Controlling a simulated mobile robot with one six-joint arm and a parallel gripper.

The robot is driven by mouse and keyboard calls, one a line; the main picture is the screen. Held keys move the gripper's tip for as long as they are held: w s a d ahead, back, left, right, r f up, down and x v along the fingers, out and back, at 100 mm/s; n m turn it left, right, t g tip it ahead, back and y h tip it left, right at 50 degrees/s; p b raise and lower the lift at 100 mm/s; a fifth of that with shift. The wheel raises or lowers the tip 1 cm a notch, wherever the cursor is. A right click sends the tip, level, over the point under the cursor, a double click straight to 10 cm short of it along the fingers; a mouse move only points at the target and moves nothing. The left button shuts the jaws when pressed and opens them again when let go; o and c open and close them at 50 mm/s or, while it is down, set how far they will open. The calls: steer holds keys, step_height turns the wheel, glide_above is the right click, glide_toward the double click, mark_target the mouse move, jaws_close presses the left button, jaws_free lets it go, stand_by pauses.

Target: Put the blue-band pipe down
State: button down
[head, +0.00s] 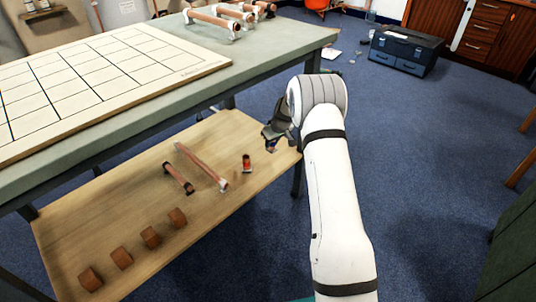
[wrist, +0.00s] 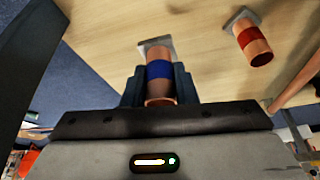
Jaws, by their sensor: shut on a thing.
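My gripper (head: 278,132) is at the right end of the lower wooden shelf in the head view. In the wrist view its dark fingers (wrist: 158,80) are shut on the blue-band pipe (wrist: 158,71), a short copper pipe with a blue band and a square grey end plate. The plate end points towards the shelf board; I cannot tell whether it touches.
The lower shelf (head: 120,190) also holds a long copper pipe (head: 202,166), a shorter dark-ended pipe (head: 178,178) and several brown blocks (head: 150,237). The workbench top (head: 250,58) overhangs the shelf, with a leg (head: 298,180) near my gripper. A toolbox (head: 405,50) stands on the floor.

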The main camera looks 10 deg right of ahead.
mark_target(274, 147)
step_height(274, 147, down, 5)
steer(key=shift+r+b, duration=0.1)
steer(key=shift+b, duration=1)
steer(key=c, duration=1.1)
jaws_free()
steer(key=shift+c, duration=0.2)
